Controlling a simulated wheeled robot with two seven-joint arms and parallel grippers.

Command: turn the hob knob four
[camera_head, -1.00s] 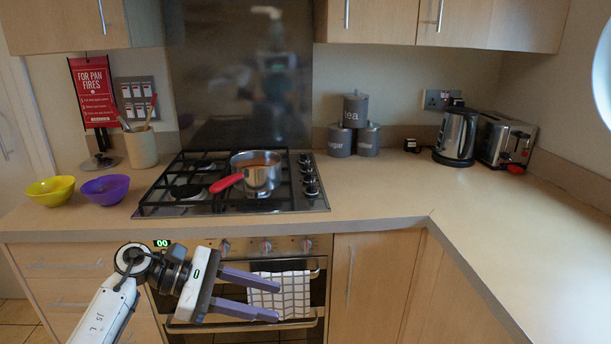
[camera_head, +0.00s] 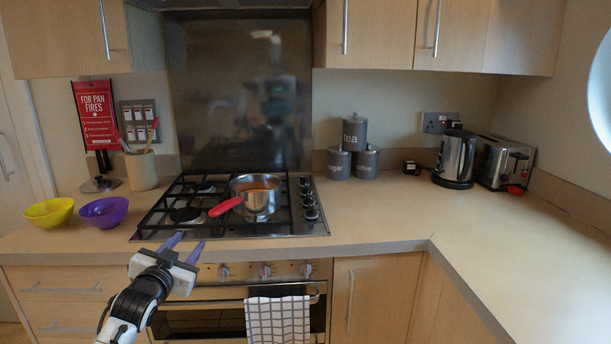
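The gas hob (camera_head: 240,218) is set in the worktop, with a column of dark hob knobs (camera_head: 309,199) along its right side. I cannot read any numbers on them. A steel saucepan (camera_head: 258,203) with a red handle stands on the hob, left of the knobs. My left gripper (camera_head: 184,244) is open and empty, its two purple fingers pointing up near the hob's front left edge. It is well to the left of the knobs. My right gripper is not in view.
Oven dials (camera_head: 265,270) run along the panel below the worktop, and a checked towel (camera_head: 278,320) hangs on the oven handle. Yellow (camera_head: 49,213) and purple (camera_head: 104,213) bowls stand at the left.

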